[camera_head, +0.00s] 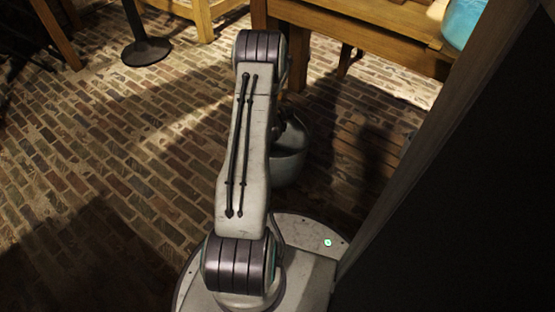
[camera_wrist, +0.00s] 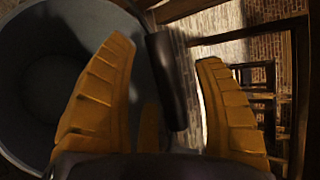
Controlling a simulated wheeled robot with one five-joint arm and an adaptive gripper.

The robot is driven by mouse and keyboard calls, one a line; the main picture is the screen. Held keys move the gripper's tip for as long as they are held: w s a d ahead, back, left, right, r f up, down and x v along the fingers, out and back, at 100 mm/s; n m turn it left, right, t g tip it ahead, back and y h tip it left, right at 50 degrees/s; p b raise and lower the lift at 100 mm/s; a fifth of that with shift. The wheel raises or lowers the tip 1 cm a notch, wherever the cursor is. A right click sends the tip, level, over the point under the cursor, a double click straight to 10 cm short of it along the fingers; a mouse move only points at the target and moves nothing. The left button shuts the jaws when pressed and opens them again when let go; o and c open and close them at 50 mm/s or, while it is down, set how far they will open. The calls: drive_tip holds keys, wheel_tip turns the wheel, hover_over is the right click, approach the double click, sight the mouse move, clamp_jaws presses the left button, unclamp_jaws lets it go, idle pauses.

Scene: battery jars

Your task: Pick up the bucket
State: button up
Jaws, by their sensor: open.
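The grey bucket (camera_head: 289,165) stands on the brick floor just beyond my base, partly hidden behind my arm. In the wrist view the bucket (camera_wrist: 22,62) fills the left side, with its round rim and dark inside visible. My gripper (camera_wrist: 165,52) is open, its two orange fingers apart. A dark cylindrical bar, which looks like the bucket's handle grip (camera_wrist: 166,82), shows between the fingers. I cannot tell whether either finger touches it. The left finger overlaps the bucket's opening in the picture. In the head view my gripper is mostly hidden by my arm.
A wooden table (camera_head: 360,38) stands behind the bucket, with a blue jar (camera_head: 463,22) at its right. A dark panel with a wooden edge (camera_head: 430,150) rises close on the right. A black round stand base (camera_head: 146,51) is at the back left. The left floor is clear.

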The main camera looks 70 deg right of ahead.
drive_tip(key=shift+o, duration=0.2)
drive_tip(key=shift+d, duration=0.1)
clamp_jaws()
drive_tip(key=shift+d+r, duration=0.15)
idle(0.6)
